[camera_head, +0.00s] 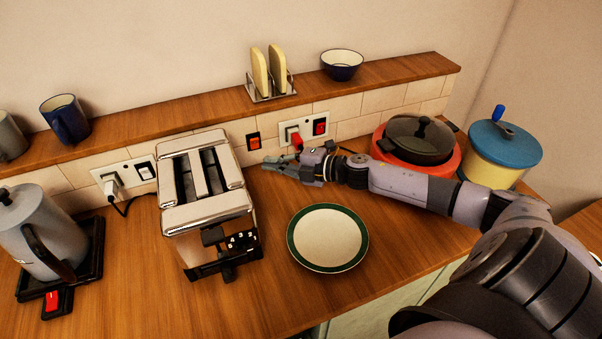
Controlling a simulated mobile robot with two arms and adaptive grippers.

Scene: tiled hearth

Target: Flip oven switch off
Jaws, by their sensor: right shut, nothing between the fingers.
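A small switch with an orange-red rocker (254,141) in a dark frame is on the tiled wall just right of the toaster. A second, red switch (319,127) sits on a white socket plate further right. No label tells which is the oven's, and I cannot tell their on or off positions. My right gripper (268,163) is shut and empty. It reaches in from the right, its fingertips pointing left, low in front of the wall and just below the orange-red switch in the picture. I cannot tell whether it touches anything. My left gripper is out of view.
A toaster (199,201) stands left of the gripper, a green-rimmed plate (328,238) in front. A red plug (296,141) sits in the socket behind the gripper. A dark pot (418,140) and a yellow pot (490,173) are right. A kettle (35,234) is left.

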